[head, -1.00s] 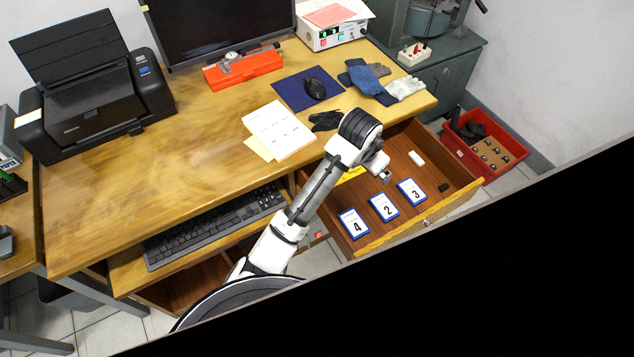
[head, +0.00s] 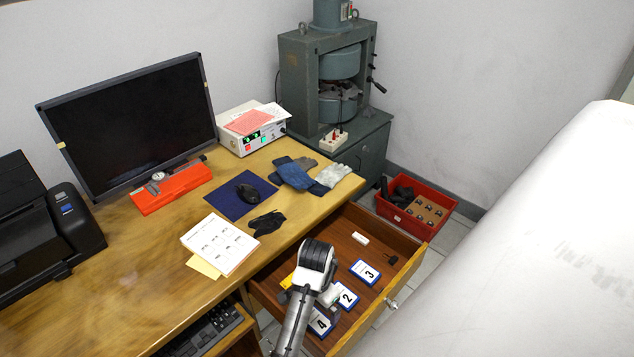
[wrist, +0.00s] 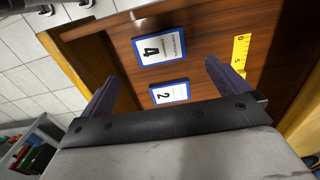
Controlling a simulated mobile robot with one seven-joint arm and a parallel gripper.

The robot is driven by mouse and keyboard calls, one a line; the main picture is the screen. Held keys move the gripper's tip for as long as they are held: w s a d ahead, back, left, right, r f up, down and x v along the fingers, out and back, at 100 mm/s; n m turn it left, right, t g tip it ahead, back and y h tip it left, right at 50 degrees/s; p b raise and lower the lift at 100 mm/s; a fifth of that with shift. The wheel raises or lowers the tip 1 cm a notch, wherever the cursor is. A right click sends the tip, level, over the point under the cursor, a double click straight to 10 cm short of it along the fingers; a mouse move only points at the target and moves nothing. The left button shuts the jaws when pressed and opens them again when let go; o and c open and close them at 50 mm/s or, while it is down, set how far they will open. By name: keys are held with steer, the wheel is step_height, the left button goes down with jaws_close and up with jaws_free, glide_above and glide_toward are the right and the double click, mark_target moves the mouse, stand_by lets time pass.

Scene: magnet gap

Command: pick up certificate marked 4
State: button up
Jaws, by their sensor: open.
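The certificate marked 4 (head: 320,322) lies flat in the open drawer, a white card with a blue border, partly hidden by my arm in the head view. In the wrist view it (wrist: 159,49) shows whole, ahead of the fingertips and between their lines. The certificate marked 2 (head: 347,295) lies beside it and also shows in the wrist view (wrist: 168,93), nearer the gripper. The certificate marked 3 (head: 365,271) lies farther back in the drawer. My gripper (wrist: 158,80) is open and empty above the drawer, its two dark fingers spread apart.
The drawer (head: 395,262) has raised walls and a front with a knob. It also holds a white block (head: 360,238), a small black item (head: 391,259) and a yellow strip (wrist: 241,52). The desk edge overhangs its left side. A red bin (head: 440,200) stands beyond it.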

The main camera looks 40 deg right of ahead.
steer(key=f+b, duration=0.1)
steer(key=f, duration=0.1)
steer(key=shift+s+a+f+b, duration=0.1)
steer(key=shift+a+f+b, duration=0.1)
steer(key=shift+f+b, duration=0.8)
steer(key=shift+b, duration=0.05)
steer(key=f+b, duration=0.3)
steer(key=shift+d, duration=0.25)
steer(key=shift+f+p, duration=0.3)
steer(key=shift+f, duration=0.75)
steer(key=c, duration=0.9)
steer(key=shift+o, duration=0.2)
steer(key=shift+r, duration=0.1)
